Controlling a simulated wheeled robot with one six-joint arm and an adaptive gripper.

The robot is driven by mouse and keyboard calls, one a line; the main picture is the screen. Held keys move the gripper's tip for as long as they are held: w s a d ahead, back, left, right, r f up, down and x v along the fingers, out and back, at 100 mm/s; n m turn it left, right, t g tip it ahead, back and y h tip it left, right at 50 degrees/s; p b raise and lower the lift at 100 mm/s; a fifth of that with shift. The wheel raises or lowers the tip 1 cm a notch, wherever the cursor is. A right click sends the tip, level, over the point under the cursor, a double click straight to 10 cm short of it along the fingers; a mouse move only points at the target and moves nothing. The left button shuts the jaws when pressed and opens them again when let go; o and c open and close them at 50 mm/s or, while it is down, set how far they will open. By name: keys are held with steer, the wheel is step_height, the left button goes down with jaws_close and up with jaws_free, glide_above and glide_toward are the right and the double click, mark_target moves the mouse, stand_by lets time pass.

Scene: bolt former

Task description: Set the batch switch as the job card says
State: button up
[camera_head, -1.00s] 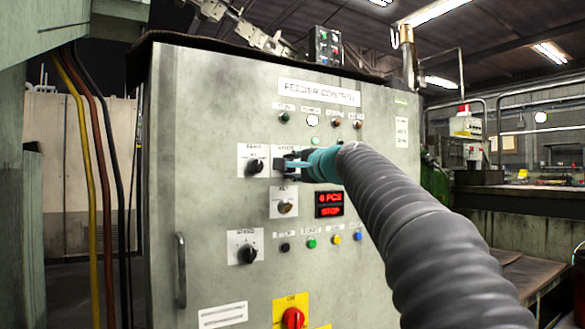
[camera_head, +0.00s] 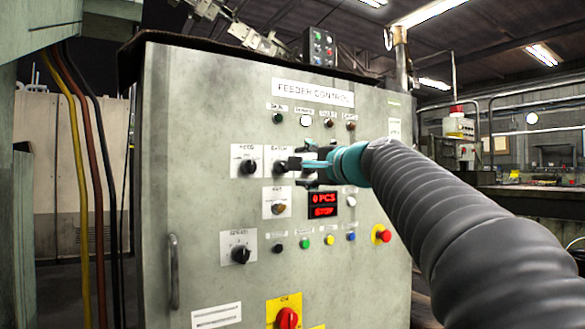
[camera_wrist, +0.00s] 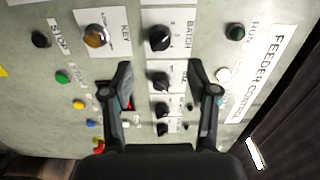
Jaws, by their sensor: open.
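The batch switch is a black rotary knob on a white plate marked BATCH (camera_wrist: 160,38). It also shows in the head view (camera_head: 279,168), partly behind my fingers. I cannot tell its setting. My gripper (camera_wrist: 160,68) is open and empty, its fingers spread to both sides of the knob column in the wrist view. The batch knob lies past the fingertips there, and another black knob (camera_wrist: 160,80) shows between the fingers. In the head view my gripper (camera_head: 298,166) is in front of the panel, just right of the batch knob. No job card is readable.
The grey FEEDER CONTROL cabinet (camera_head: 190,110) carries a key switch (camera_head: 278,208), a red display (camera_head: 323,205) showing PCS and STOP, coloured buttons, a red emergency button (camera_head: 381,234) and a red main switch (camera_head: 287,317). A vertical handle (camera_head: 174,270) is at left.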

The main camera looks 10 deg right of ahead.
steer(key=shift+v, duration=1.95)
steer(key=s+f+n+g+h+p, duration=0.1)
steer(key=s+f+n+g+h, duration=0.2)
steer(key=f, duration=1)
steer(key=s+f+n+g, duration=0.4)
steer(key=f, duration=0.8)
steer(key=s+a+f+n+g+h+p, duration=0.1)
steer(key=s+a+f+n+g+p, duration=0.1)
steer(key=s+f, duration=0.5)
steer(key=s+a+f+n+g+h+p, duration=0.1)
steer(key=s+f+n, duration=0.4)
steer(key=s, duration=0.9)
step_height(320, 180, down, 4)
steer(key=shift+s+a+r+g+h+p, duration=0.25)
steer(key=shift+s+a+g+p, duration=0.2)
steer(key=shift+g+p, duration=0.4)
